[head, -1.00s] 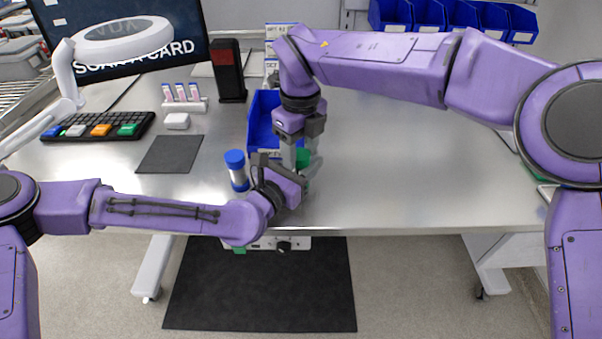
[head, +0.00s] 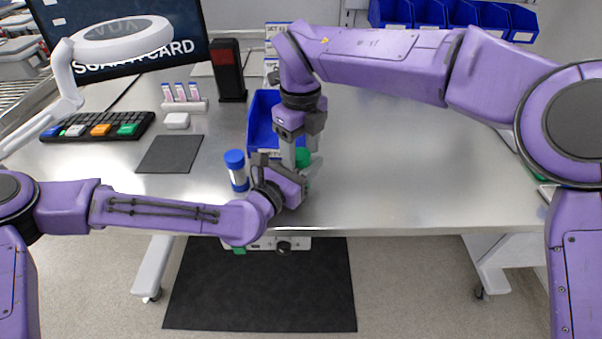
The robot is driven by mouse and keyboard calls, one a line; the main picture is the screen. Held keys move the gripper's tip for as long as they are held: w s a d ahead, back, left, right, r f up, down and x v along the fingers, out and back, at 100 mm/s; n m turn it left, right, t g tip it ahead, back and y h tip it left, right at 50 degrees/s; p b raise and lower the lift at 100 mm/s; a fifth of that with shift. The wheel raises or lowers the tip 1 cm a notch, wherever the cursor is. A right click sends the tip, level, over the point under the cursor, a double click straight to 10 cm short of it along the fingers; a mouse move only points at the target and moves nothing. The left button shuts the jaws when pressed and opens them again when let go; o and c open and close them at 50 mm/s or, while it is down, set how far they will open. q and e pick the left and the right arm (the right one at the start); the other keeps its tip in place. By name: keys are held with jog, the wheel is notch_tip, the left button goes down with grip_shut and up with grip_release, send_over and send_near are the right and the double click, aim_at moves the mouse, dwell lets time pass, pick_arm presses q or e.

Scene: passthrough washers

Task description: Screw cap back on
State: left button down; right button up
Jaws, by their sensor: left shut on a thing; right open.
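A green cap (head: 303,157) shows between the fingers of my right gripper (head: 302,160), which points straight down over it. The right fingers are open, one on each side of the cap. My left gripper (head: 302,187) comes in from the left just below and is shut on the container under the cap. That container is almost wholly hidden by the grippers. I cannot tell whether the cap sits fully down on it. A second container with a blue cap (head: 235,160) stands upright on the table to the left, apart from both grippers.
A blue bin (head: 262,125) stands just behind the grippers. A dark mat (head: 170,154), a white rack of tubes (head: 184,105), a keyboard (head: 98,126) and a black-and-red device (head: 228,70) are on the left. The table's right side (head: 420,170) is clear.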

pick_arm(q)
jog(key=shift+f, duration=0.15)
pick_arm(e)
notch_tip(320, 180, up, 4)
jog(key=shift+s+f, duration=0.1)
jog(key=shift+r, duration=0.25)
jog(key=shift+c, duration=1.4)
notch_tip(320, 180, up, 3)
jog(key=shift+r, duration=0.1)
notch_tip(320, 180, down, 8)
jog(key=shift+f, duration=0.1)
